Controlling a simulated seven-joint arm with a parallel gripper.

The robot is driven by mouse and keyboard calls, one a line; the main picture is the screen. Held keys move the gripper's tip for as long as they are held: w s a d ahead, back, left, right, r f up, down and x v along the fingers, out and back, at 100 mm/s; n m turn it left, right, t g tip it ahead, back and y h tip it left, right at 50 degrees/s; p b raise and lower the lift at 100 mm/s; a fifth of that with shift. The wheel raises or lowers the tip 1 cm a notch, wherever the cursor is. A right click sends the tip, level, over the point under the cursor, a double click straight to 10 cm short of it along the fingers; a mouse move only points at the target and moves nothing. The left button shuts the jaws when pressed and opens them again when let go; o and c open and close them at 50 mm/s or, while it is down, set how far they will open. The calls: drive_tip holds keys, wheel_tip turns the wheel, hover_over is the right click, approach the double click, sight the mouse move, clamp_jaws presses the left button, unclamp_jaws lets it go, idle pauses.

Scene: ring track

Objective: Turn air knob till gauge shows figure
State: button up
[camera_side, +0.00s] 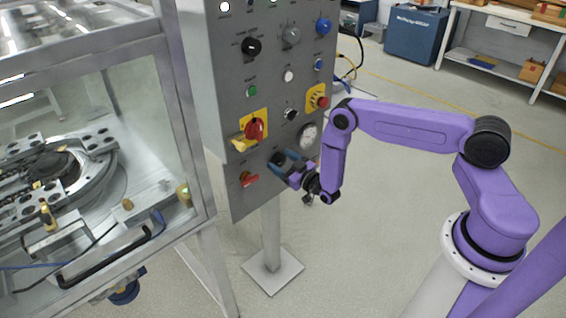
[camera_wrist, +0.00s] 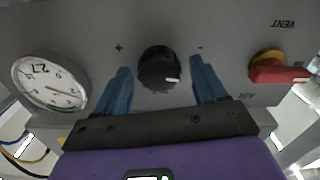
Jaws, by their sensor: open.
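The black round air knob (camera_wrist: 159,68) with a white mark sits on the grey panel, in the upper middle of the wrist view. My gripper (camera_wrist: 161,88) is open, with one blue finger on each side of the knob and a visible gap on both sides. In the side view my gripper (camera_side: 288,162) is at the lower part of the panel and partly hides the knob. The white round gauge (camera_wrist: 50,83) is left of the knob in the wrist view, turned over, with a thin red needle and a bold figure like 2.7. It also shows in the side view (camera_side: 308,136).
A red lever (camera_wrist: 280,72) on a yellow base is right of the knob in the wrist view, near the words AIR and VENT. A glazed machine enclosure (camera_side: 180,110) stands left.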

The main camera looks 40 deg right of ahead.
drive_tip(key=c, duration=1.1)
drive_tip(key=shift+o, duration=0.2)
drive_tip(key=shift+m, duration=0.3)
